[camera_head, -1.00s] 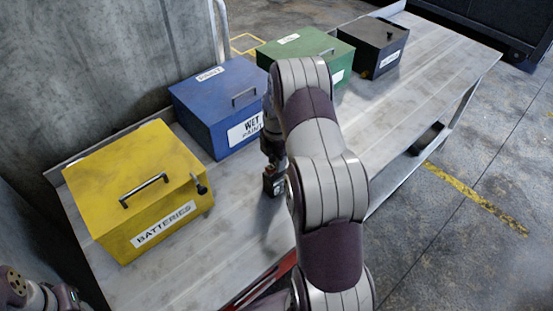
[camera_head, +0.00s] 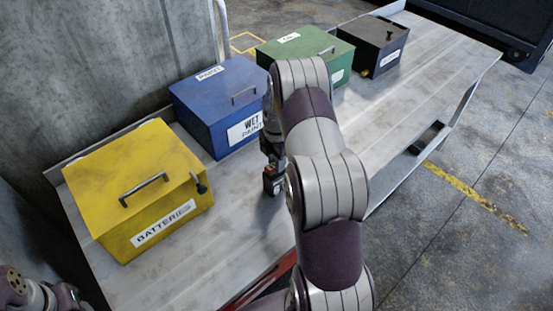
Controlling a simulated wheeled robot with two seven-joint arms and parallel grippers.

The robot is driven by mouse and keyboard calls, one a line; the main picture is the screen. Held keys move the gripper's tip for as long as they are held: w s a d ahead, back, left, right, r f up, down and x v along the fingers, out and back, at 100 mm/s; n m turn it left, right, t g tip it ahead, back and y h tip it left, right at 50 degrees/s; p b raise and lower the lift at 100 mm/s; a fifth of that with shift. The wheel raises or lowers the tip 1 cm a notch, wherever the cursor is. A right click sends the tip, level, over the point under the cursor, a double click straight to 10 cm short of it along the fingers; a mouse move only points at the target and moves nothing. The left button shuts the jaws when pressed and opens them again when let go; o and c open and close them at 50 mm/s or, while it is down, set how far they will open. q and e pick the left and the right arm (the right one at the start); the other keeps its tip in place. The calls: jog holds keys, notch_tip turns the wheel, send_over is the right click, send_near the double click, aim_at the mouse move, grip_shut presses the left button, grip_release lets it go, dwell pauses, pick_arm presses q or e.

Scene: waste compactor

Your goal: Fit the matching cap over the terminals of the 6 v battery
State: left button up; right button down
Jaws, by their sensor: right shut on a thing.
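My right gripper (camera_head: 273,158) points down over the bench, partly hidden behind my own right arm. It is shut on a small orange-red piece (camera_head: 272,171) that looks like the cap. Directly under it is a small dark block (camera_head: 272,186) that looks like the 6 V battery, at or just above the bench top. I cannot tell whether the cap is seated on it or only touching, and no terminals can be made out. Part of my left arm shows at the bottom left corner; its gripper fingers are out of view.
A yellow batteries box (camera_head: 136,187) stands left on the metal bench (camera_head: 430,75). A blue wet paint box (camera_head: 215,105), a green box (camera_head: 300,50) and a black box (camera_head: 373,45) stand along the back. The bench's right part is clear.

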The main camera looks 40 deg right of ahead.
jog(key=shift+f, duration=0.7)
dwell(0.8)
jog(key=shift+c, duration=1.7)
grip_release()
jog(key=shift+r+p, duration=2.45)
jog(key=shift+r, duration=1.1)
